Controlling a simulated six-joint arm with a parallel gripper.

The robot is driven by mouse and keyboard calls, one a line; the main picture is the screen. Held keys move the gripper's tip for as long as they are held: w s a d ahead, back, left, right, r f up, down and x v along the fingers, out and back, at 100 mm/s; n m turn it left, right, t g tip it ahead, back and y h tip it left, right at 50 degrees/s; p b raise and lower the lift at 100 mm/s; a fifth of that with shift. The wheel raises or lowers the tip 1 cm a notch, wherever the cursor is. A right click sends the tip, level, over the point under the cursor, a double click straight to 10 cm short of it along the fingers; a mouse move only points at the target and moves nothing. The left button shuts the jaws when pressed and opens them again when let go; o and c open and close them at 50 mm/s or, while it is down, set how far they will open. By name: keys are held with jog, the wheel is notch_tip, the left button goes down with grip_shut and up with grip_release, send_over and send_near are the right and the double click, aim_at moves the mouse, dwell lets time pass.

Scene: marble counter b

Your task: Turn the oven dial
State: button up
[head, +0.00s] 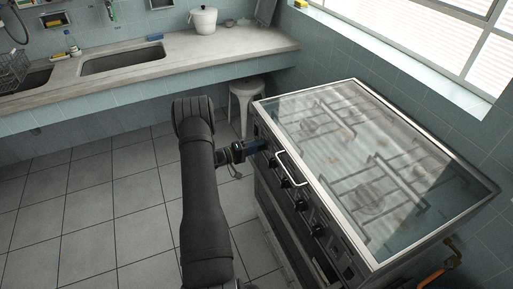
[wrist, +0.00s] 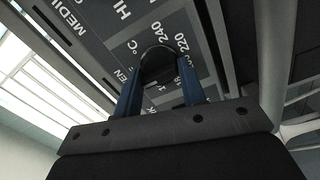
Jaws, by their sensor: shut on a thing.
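The stove with oven (head: 345,150) stands at the right in the head view, its glass lid shut. Several black dials line its front panel. My gripper (head: 262,146) is at the panel's far end in the head view. In the wrist view its two blue fingers (wrist: 161,92) stand on either side of the round black oven dial (wrist: 157,62) and are shut on it. White temperature numbers such as 220 and 240 and a °C mark show on the grey panel around the dial. The dial's pointer is hidden.
A white handle (head: 292,168) sticks out from the stove front near my gripper. A white stool (head: 246,100) stands beyond, beside the counter (head: 225,46) with sinks and a white pot (head: 203,20). The tiled floor at left is clear.

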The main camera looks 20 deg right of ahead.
dwell(0.4)
jog(key=o, duration=1)
jog(key=a, duration=1.7)
jog(key=shift+a, duration=0.25)
jog(key=shift+d, duration=0.1)
jog(key=d, duration=1.7)
jog(key=shift+d, duration=0.15)
